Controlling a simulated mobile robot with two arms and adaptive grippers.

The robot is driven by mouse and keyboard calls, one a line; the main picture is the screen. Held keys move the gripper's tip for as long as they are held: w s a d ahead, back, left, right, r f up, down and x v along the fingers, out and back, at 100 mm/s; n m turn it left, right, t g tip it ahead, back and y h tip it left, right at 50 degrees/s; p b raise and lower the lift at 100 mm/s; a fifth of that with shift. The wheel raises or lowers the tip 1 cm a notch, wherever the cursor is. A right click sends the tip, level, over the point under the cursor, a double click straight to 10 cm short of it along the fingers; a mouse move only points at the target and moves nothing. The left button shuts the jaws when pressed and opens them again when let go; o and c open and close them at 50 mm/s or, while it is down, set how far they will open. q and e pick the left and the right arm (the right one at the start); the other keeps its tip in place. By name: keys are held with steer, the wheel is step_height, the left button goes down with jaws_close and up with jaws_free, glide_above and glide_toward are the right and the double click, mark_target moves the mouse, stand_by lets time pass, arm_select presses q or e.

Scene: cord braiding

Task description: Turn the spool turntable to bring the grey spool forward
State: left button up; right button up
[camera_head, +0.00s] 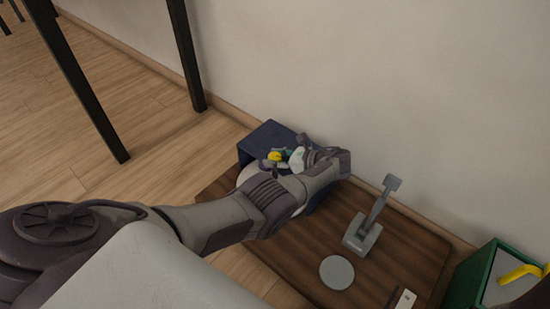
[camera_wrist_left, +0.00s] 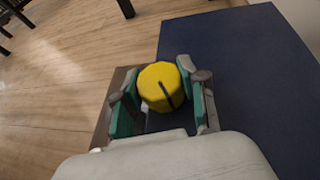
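A yellow spool-like cylinder (camera_head: 274,156) with a dark line on top sits at the dark blue box (camera_head: 268,136). It also shows in the left wrist view (camera_wrist_left: 161,86). A pale round surface (camera_head: 250,175), perhaps the turntable, shows partly behind my left arm. My left gripper (camera_head: 286,154) is at the box. In the left wrist view its teal-padded fingers (camera_wrist_left: 160,95) stand spread on either side of the yellow cylinder; firm contact is not clear. I cannot make out a grey spool. My right gripper is not in view.
A dark wooden board (camera_head: 295,255) carries a grey lever on a base (camera_head: 362,235) and a flat grey disc (camera_head: 337,272). A green box (camera_head: 470,275) with a yellow handle (camera_head: 522,271) stands at right. The wall is close behind. Dark legs (camera_head: 85,90) stand at upper left.

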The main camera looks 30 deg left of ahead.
arm_select(q)
steer(key=o, duration=0.5)
steer(key=shift+a, duration=0.1)
steer(key=shift+v, duration=3.75)
